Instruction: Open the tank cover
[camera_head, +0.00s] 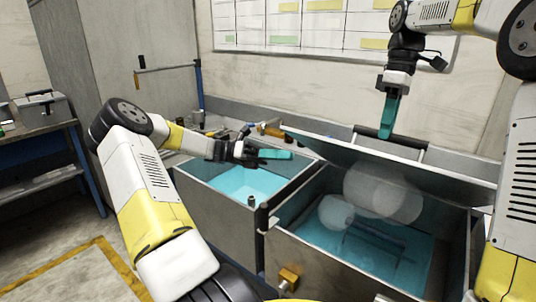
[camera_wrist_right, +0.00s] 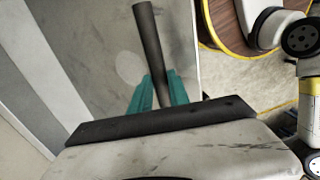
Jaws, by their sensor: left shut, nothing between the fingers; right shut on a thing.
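The tank cover (camera_head: 440,172) is a flat grey metal lid on the right tank (camera_head: 350,267). It is raised and tilted, with its front edge lifted clear of the tank, so blue liquid and a submerged rack show inside. My right gripper (camera_head: 387,128) is shut on the cover's black bar handle (camera_head: 408,141). In the right wrist view the handle (camera_wrist_right: 150,35) runs between the teal fingers (camera_wrist_right: 159,92). My left gripper (camera_head: 285,154) is shut and empty, over the left tank, apart from the cover.
The left tank (camera_head: 212,205) stands open with bright blue liquid. Whitish vapour (camera_head: 385,190) hangs over the right tank. A brass-coloured valve (camera_head: 288,277) sticks out of its front. A blue-legged bench (camera_head: 45,150) with a toolbox (camera_head: 42,108) stands far left.

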